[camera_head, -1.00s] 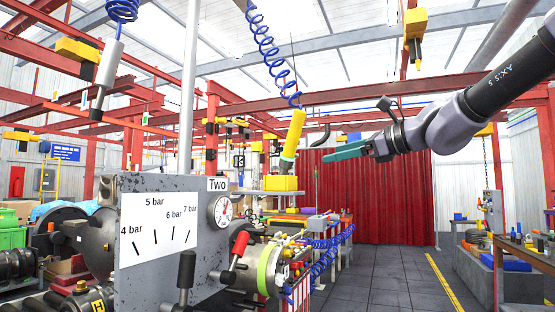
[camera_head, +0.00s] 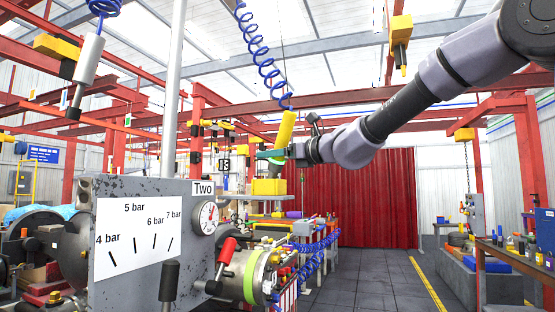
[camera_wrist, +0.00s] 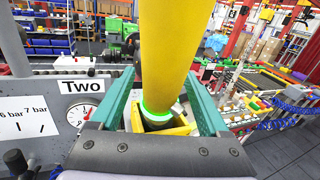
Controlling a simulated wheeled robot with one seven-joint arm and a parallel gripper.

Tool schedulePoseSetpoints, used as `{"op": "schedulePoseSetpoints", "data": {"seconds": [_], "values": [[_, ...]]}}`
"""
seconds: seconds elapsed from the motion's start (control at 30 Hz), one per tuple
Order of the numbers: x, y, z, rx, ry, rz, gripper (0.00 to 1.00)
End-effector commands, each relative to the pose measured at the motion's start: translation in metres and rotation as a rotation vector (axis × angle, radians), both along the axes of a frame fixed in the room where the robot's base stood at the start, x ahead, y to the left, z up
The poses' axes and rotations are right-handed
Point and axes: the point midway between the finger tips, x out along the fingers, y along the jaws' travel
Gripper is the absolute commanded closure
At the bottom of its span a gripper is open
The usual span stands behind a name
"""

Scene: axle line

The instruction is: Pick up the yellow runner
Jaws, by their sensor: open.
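The yellow runner (camera_head: 286,128) is a tilted yellow cylinder on a blue coiled hose. In the wrist view the yellow runner (camera_wrist: 168,45) stands between my gripper's two teal fingers, with a glowing green ring near its lower end. My gripper (camera_head: 268,155) is open around the runner, and gaps show on both sides in the wrist view (camera_wrist: 161,76). A yellow open-topped holder (camera_head: 268,187) is below; the runner's lower end lies over or in it, I cannot tell which.
A grey panel (camera_head: 110,188) with a pressure scale and a gauge (camera_head: 208,215) marked Two stands close on the left. Blue coiled hoses (camera_head: 318,258) hang by the benches. The floor (camera_head: 370,275) at right is clear.

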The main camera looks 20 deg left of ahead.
Motion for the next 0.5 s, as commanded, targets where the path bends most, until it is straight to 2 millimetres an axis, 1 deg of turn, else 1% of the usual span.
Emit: {"op": "schedulePoseSetpoints", "data": {"seconds": [0.03,0.13,0.37,0.4,0.47,0.5], "values": [[0.0034,0.0064,-0.0004,0.000,0.000,0.000,0.21],[0.0066,0.0134,0.0004,0.001,0.000,-0.001,0.21],[0.0074,0.0150,0.0006,0.001,0.000,-0.001,0.21],[0.0074,0.0150,0.0006,0.001,0.000,-0.001,0.25],[0.0073,0.0149,0.0006,0.001,0.000,-0.001,0.48],[0.0074,0.0149,0.0006,0.001,0.000,-0.001,0.63]]}}
